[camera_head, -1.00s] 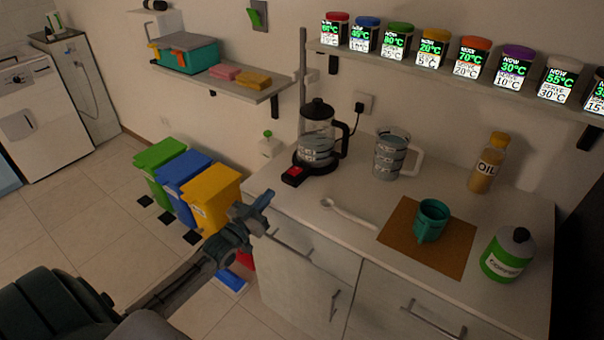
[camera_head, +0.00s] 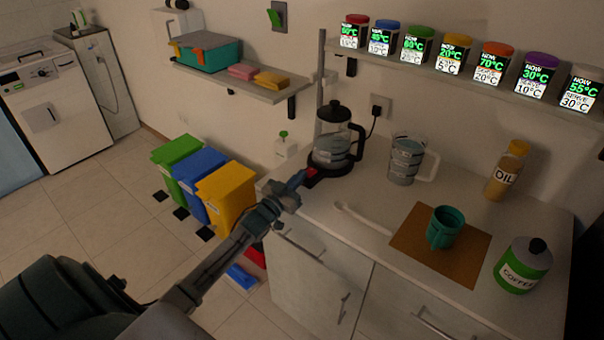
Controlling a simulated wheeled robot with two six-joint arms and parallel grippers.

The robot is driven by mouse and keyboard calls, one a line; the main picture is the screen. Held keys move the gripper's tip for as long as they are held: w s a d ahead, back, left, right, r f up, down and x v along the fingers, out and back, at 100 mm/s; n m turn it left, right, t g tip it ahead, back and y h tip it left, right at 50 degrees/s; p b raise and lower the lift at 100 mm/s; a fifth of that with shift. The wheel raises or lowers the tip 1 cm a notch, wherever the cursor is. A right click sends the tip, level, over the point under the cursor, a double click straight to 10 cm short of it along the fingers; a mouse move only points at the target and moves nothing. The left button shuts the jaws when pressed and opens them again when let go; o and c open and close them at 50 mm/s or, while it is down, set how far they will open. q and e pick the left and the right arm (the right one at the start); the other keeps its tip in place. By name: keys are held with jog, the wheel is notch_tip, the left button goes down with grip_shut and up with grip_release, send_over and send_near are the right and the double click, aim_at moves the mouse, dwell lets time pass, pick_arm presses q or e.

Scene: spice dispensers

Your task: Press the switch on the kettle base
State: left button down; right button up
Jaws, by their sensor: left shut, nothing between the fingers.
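The glass kettle (camera_head: 334,142) with black lid and handle stands on its black base (camera_head: 329,174) on the counter. The red switch (camera_head: 312,173) sticks out at the base's front left. My left gripper (camera_head: 300,178) is shut and empty, with its blue-grey tip right at the switch's left side. The tip hides part of the switch, and I cannot tell whether it touches or presses it. My right gripper is not in view.
A measuring jug (camera_head: 406,160) stands right of the kettle. A white spoon (camera_head: 362,218), a brown mat (camera_head: 413,248) with a green cup (camera_head: 444,227), an oil bottle (camera_head: 507,170) and a coffee jar (camera_head: 523,265) are further right.

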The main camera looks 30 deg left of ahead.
pick_arm(q)
jog(key=shift+x, duration=0.85)
jog(key=shift+s+f, duration=0.1)
jog(key=shift+f, duration=0.3)
jog(key=shift+s+f+b, duration=0.3)
jog(key=shift+s+b, duration=0.1)
jog(key=shift+s, duration=0.1)
jog(key=v, duration=0.9)
jog(key=shift+s, duration=0.4)
